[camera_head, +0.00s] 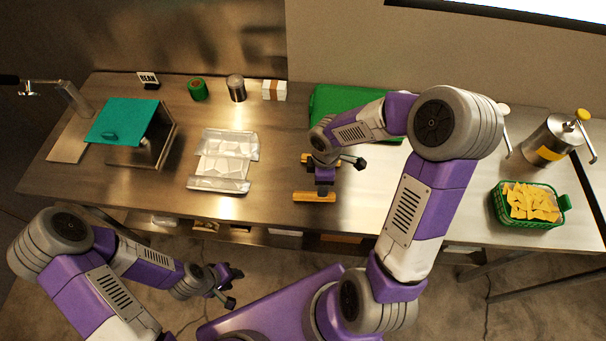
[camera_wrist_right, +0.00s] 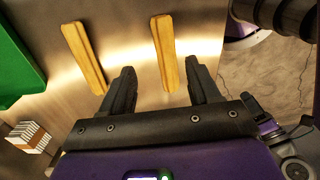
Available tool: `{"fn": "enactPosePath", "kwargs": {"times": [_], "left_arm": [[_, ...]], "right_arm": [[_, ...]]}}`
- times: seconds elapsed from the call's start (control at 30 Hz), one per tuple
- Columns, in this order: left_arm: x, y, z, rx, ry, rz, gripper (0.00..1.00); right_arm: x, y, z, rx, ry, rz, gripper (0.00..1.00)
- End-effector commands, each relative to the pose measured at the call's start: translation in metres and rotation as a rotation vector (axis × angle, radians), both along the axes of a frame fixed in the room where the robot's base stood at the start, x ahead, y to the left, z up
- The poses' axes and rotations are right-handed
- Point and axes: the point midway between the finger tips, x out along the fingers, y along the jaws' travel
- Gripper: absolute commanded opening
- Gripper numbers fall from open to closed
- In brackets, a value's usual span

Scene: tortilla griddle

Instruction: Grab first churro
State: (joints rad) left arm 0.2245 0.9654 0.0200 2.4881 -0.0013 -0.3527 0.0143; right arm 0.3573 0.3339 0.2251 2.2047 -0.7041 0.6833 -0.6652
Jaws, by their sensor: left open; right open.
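Two golden-brown churros lie on the steel counter. In the head view the front churro (camera_head: 314,197) lies near the counter's front edge, and the rear churro (camera_head: 306,159) is partly hidden by my right arm. In the right wrist view the front churro (camera_wrist_right: 164,50) appears between the two finger lines, and the rear churro (camera_wrist_right: 84,55) is to the left of it. My right gripper (camera_wrist_right: 159,76) is open and empty over the counter. Its height above the churros is hard to tell. My left gripper (camera_head: 233,287) is open and empty, in front of the counter.
A green tray (camera_head: 330,97) stands behind the churros. A clear-wrapped white pack (camera_head: 223,166) and a teal press (camera_head: 121,122) are to the left. A green basket of chips (camera_head: 529,203) and a steel pump pot (camera_head: 549,139) stand at the right.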

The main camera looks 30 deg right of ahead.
Motion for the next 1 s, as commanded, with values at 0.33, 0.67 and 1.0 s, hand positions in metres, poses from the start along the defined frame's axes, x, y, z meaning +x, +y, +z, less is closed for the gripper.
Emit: {"fn": "enactPosePath", "kwargs": {"times": [0.33,0.67,1.0], "left_arm": [[-0.002,0.0,-0.008,-0.001,0.003,0.0,0.43],[-0.001,0.0,-0.017,0.0,0.002,0.0,0.43],[-0.001,0.0,-0.017,0.0,0.002,-0.001,0.43]], "right_arm": [[-0.003,0.001,-0.036,0.002,0.004,-0.001,0.61],[-0.005,0.002,-0.076,0.001,0.003,-0.003,0.61],[-0.004,0.002,-0.076,0.001,0.0,-0.003,0.46]]}}
